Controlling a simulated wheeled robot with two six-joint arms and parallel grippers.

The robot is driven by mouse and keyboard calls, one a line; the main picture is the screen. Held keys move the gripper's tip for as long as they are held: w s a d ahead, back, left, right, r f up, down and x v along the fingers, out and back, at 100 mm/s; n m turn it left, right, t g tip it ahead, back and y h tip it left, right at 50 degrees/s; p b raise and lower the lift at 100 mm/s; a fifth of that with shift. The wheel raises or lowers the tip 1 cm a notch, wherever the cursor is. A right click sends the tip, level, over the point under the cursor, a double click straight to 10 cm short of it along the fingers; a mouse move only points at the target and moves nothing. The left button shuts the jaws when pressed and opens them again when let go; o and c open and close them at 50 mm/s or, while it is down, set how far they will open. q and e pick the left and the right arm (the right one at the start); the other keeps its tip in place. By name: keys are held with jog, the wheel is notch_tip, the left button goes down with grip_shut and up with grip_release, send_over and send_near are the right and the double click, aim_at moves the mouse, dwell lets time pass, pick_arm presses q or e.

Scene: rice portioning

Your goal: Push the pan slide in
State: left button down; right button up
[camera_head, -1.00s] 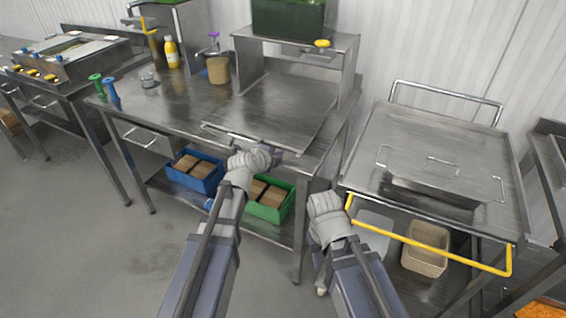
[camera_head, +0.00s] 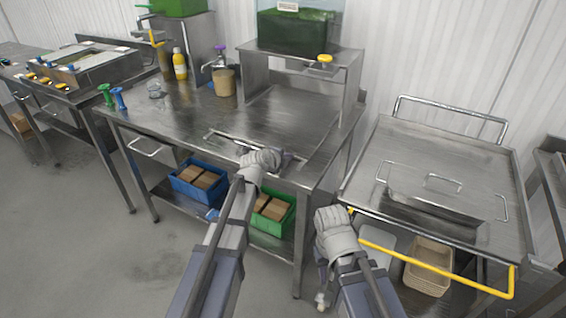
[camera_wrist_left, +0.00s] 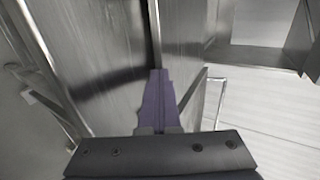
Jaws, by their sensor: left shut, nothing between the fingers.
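The pan slide (camera_head: 250,121) is a flat metal plate on the steel table, running under a raised metal shelf. A thin bar handle (camera_head: 222,136) runs along its front edge. My left gripper (camera_head: 270,160) is at the slide's front edge, near the right part of the handle, and hides part of it. In the left wrist view its fingers (camera_wrist_left: 158,95) are together with nothing held, over metal surfaces; whether they touch the slide I cannot tell. My right gripper (camera_head: 333,218) is low, between the table and the cart, away from the slide; its fingers are not clear.
A metal cart (camera_head: 425,140) with a lidded pan (camera_head: 440,195) and yellow handle (camera_head: 435,265) stands at the right. Blue (camera_head: 183,186) and green (camera_head: 283,222) crates sit below the table. A green-filled container (camera_head: 290,30) stands on the raised shelf (camera_head: 345,65).

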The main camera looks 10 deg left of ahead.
aim_at(315, 126)
pick_arm(q)
jog(key=w+d, duration=0.2)
jog(key=w, duration=0.5)
jog(key=w+d, duration=0.3)
jog(key=w, duration=0.5)
jog(key=w+d, duration=0.3)
jog(key=w, duration=0.4)
jog(key=shift+w+d, duration=0.1)
jog(key=shift+w, duration=0.3)
jog(key=shift+w+r, duration=0.1)
pick_arm(e)
jog(key=shift+a, duration=0.1)
